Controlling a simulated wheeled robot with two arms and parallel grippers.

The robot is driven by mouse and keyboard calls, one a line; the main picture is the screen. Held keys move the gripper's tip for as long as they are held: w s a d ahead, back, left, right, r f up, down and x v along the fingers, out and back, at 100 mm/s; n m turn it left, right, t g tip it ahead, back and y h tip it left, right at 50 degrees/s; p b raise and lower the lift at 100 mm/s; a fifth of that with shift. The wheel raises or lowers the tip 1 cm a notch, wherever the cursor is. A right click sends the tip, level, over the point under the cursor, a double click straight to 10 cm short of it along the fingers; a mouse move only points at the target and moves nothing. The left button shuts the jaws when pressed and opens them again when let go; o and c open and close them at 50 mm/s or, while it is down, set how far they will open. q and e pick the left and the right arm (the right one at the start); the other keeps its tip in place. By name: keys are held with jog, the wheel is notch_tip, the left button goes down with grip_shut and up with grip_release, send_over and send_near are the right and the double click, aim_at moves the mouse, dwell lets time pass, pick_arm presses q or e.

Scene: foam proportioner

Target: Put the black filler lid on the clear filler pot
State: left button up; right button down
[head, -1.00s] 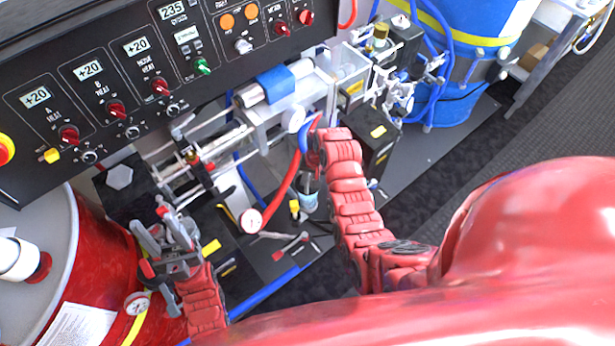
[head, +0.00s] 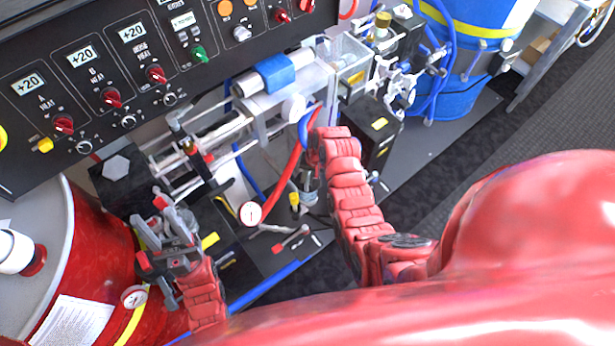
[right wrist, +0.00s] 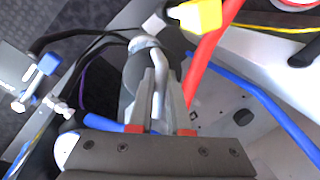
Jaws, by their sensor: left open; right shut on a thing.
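The clear filler pot (head: 308,190) is small in the head view, below the end of my right arm and partly covered by it. In the right wrist view my right gripper (right wrist: 158,95) is shut, its grey fingers close together. A dark rounded thing (right wrist: 134,75) at the fingertips appears to be the black filler lid, mostly hidden by the fingers. I cannot tell whether it touches the pot. My left gripper (head: 160,228) is open and empty at the lower left, well apart from the pot.
A pressure gauge (head: 250,213) and a red hose (head: 284,188) are close to the pot. The black control panel (head: 120,70) spans the upper left. A red drum (head: 90,260) stands near my left gripper. A black box (head: 375,135) is right of the pot.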

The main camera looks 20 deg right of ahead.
aim_at(308, 176)
jog(key=shift+f, duration=0.35)
jog(key=c, duration=0.8)
grip_release()
jog(key=shift+r, duration=0.15)
jog(key=shift+r+b, duration=0.3)
jog(key=r, duration=0.2)
jog(key=d+r+b, duration=0.1)
jog(key=r, duration=0.1)
jog(key=shift+s, duration=0.1)
jog(key=r+p, duration=0.3)
jog(key=r, duration=0.1)
jog(key=d+r+p, duration=0.1)
jog(key=r+p, duration=0.3)
jog(key=s+d+r+p, duration=0.1)
jog(key=r+p, duration=0.2)
jog(key=r, duration=0.1)
jog(key=shift+s+r, duration=0.1)
jog(key=shift+r, duration=0.05)
